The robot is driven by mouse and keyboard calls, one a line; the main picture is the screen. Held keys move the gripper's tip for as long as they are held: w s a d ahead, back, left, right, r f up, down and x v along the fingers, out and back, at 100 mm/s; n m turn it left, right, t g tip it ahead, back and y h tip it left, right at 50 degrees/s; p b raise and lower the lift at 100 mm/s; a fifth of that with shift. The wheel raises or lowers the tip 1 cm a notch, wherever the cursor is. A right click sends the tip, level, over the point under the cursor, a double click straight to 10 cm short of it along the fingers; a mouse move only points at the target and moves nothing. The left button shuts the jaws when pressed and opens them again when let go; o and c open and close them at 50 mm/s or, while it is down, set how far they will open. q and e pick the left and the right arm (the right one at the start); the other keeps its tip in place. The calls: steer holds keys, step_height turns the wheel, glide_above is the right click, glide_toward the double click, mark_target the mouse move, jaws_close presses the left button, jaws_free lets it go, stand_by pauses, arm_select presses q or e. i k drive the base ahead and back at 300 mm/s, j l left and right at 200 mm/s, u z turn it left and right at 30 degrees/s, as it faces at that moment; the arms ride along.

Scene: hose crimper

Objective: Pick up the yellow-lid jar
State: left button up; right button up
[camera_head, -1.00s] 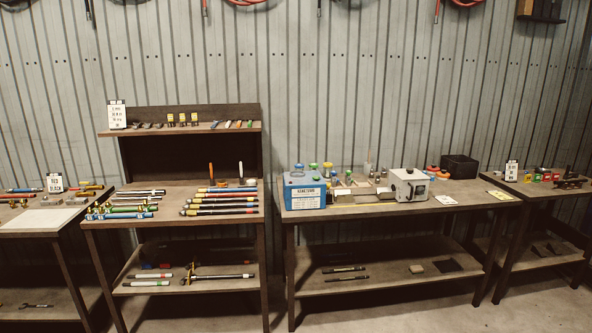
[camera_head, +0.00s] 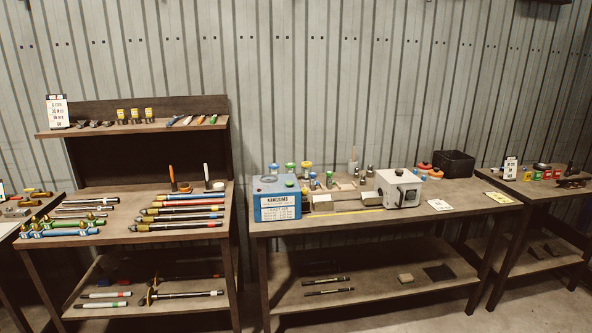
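A small jar with a yellow lid (camera_head: 307,168) stands on the middle workbench (camera_head: 350,226), behind the blue machine box. Its lower part is partly hidden and too small to make out well. A jar with a green lid (camera_head: 290,168) and one with a blue lid (camera_head: 273,169) stand to its left. Neither of my grippers is in view.
The blue box (camera_head: 277,199) and a grey-white machine (camera_head: 398,188) stand on the middle bench in front of the jars. A black bin (camera_head: 454,164) is at the back right. The left bench (camera_head: 180,234) holds several hoses. Floor shows between the benches.

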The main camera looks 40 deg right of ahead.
mark_target(306, 166)
steer(key=i+l, duration=0.15)
steer(key=l, duration=0.2)
steer(key=i+l, duration=0.1)
steer(key=l, duration=0.25)
steer(key=i+l+u, duration=0.1)
steer(key=l, duration=0.25)
steer(key=i+l, duration=0.15)
steer(key=l, duration=0.2)
steer(key=i+l, duration=0.15)
steer(key=l, duration=0.2)
steer(key=i+l+u, duration=0.1)
steer(key=l, duration=0.25)
